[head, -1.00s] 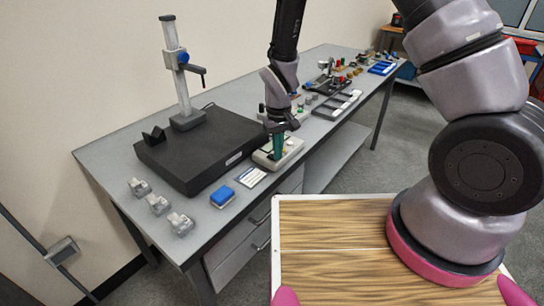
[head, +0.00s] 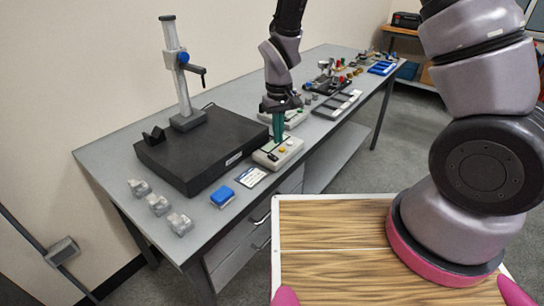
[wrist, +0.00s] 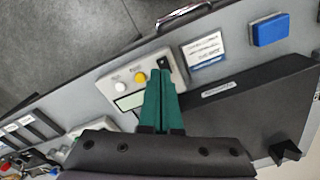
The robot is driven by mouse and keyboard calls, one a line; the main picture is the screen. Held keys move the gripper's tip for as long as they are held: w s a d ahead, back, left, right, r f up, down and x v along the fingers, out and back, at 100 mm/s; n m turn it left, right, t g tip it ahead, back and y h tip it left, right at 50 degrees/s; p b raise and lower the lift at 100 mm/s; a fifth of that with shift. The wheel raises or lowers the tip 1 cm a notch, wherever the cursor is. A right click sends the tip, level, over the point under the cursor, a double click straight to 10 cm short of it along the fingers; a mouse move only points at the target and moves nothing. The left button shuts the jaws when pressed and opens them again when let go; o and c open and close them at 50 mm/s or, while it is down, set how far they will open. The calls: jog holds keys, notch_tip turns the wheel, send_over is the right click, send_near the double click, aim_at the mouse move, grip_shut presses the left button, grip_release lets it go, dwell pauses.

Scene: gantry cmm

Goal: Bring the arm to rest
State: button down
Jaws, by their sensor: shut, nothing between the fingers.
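My gripper (head: 277,127) has green fingers and points down above the bench. In the wrist view the two fingers (wrist: 162,84) are close together with nothing between them. Below and around the fingertips is a light control box (head: 280,154) with a white and a yellow button; it also shows in the wrist view (wrist: 112,88). I cannot tell whether the fingertips touch the box. The fingers hide part of it.
The grey bench (head: 112,155) carries a black plate (head: 190,160) with an upright stand (head: 177,75), a blue block (head: 222,196), a white label card (head: 251,177) and small grey blocks (head: 158,204). Slotted trays (head: 337,104) and small parts stand farther back.

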jog(key=shift+r, duration=0.35)
jog(key=d+r+m+t+y, duration=0.1)
jog(key=d+r, duration=0.3)
jog(key=r, duration=0.3)
jog(key=d+r+m+t, duration=0.1)
jog(key=d+r+m, duration=0.15)
jog(key=r, duration=0.45)
jog(key=d+r+m+y, duration=0.1)
jog(key=d+r, duration=0.3)
jog(key=r, duration=0.2)
jog(key=s+d+r+m+t, duration=0.4)
jog(key=s+d+r+t, duration=0.1)
jog(key=s+d+r, duration=0.7)
notch_tip(320, 180, up, 3)
jog(key=shift+s+d+f, duration=0.15)
